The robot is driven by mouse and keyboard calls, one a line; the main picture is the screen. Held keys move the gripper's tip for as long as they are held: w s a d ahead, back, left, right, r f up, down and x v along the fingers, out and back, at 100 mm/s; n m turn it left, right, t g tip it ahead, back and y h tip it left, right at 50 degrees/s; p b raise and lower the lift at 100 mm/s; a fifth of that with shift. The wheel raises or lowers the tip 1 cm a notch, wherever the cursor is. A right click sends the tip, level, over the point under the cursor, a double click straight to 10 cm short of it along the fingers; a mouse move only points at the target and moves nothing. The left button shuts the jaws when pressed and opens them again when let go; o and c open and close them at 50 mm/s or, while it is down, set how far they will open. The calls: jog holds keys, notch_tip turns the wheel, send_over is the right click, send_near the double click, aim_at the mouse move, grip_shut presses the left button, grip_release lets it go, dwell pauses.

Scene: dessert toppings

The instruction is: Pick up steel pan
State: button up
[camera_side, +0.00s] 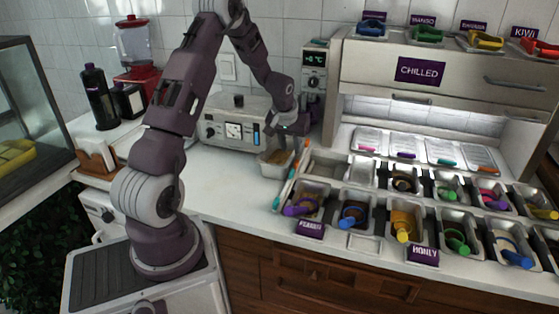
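My gripper (285,144) points down over a small pale pan (275,171) on the counter in front of the white machine. The pan holds something brown and looks upright. The fingers are small and dark here, at or just above the pan's rear rim; I cannot tell whether they touch it or how far apart they are. Several steel pans with coloured-handled tools sit in the rack to the right, among them one with a purple handle (305,200) and one with a blue handle (353,211). I cannot tell which pan the task names.
Orange and teal sticks (287,181) lie close to the pan's right side. The white machine (232,125) stands behind, and the chilled cabinet (430,75) rises at the right. The white counter (228,192) is clear left of the pan. A red blender (135,60) stands at the back left.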

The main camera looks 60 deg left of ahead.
jog(key=x, duration=0.2)
jog(key=shift+w+f, duration=0.1)
jog(key=shift+f, duration=0.3)
grip_shut()
dwell(1.0)
